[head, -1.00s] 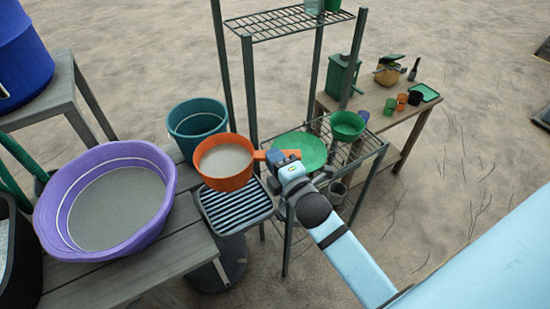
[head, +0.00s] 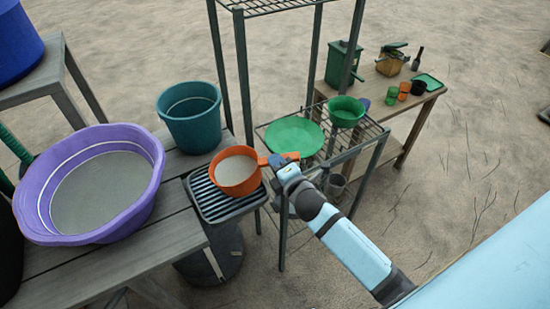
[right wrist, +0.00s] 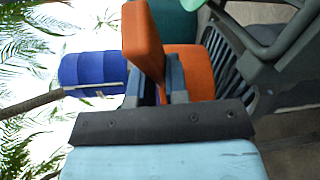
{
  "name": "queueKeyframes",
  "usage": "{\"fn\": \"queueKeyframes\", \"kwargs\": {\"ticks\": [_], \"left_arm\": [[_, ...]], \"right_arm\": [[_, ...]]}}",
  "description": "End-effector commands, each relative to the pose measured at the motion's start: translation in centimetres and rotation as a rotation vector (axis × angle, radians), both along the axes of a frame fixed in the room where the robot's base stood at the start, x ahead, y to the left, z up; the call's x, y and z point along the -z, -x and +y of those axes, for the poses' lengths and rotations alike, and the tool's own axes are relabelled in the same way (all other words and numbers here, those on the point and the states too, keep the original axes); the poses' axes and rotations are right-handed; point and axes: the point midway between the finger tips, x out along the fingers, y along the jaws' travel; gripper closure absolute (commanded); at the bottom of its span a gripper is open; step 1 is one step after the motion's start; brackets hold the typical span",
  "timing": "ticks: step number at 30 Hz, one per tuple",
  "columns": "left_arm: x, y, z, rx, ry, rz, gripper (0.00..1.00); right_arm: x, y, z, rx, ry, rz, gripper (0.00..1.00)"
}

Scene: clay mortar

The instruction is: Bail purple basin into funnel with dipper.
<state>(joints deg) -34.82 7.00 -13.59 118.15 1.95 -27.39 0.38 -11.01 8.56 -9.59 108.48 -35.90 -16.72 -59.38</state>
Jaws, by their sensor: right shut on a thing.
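The purple basin (head: 150,195) stands on the wooden bench at the left with grey-beige material in it. The orange dipper (head: 236,186) holds similar pale material up to near its rim. My right gripper (head: 284,160) is shut on the dipper's handle, which also shows in the right wrist view (right wrist: 145,45). The dipper appears level, over or on the striped black rack; I cannot tell if it touches. A green funnel (head: 346,111) sits on the wire shelf to the right, beyond my gripper. My left gripper is not in view.
A teal bucket (head: 190,130) stands behind the rack (head: 215,205) on the bench (head: 165,245). A green plate (head: 293,137) lies on the wire shelf beside the funnel. Shelf posts (head: 244,80) rise behind the dipper. A table with small items stands at the back right.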

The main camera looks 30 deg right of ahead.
Motion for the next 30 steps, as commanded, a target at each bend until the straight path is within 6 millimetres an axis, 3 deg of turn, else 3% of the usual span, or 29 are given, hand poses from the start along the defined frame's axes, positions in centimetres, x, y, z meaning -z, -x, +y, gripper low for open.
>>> {"fn": "queueKeyframes", "kwargs": {"ticks": [1,10,17,30], "left_arm": [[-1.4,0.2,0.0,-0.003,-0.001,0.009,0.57],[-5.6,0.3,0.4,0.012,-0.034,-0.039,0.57],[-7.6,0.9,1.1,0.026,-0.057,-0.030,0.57],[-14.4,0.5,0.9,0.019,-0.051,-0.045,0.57]], "right_arm": [[-1.7,0.0,-0.1,-0.003,0.033,0.014,1.00],[-4.2,0.3,-0.8,-0.002,0.236,0.122,1.00],[-5.8,-0.4,0.7,-0.001,0.367,0.194,1.00],[-10.2,-2.0,3.8,-0.001,0.669,0.354,1.00]]}}
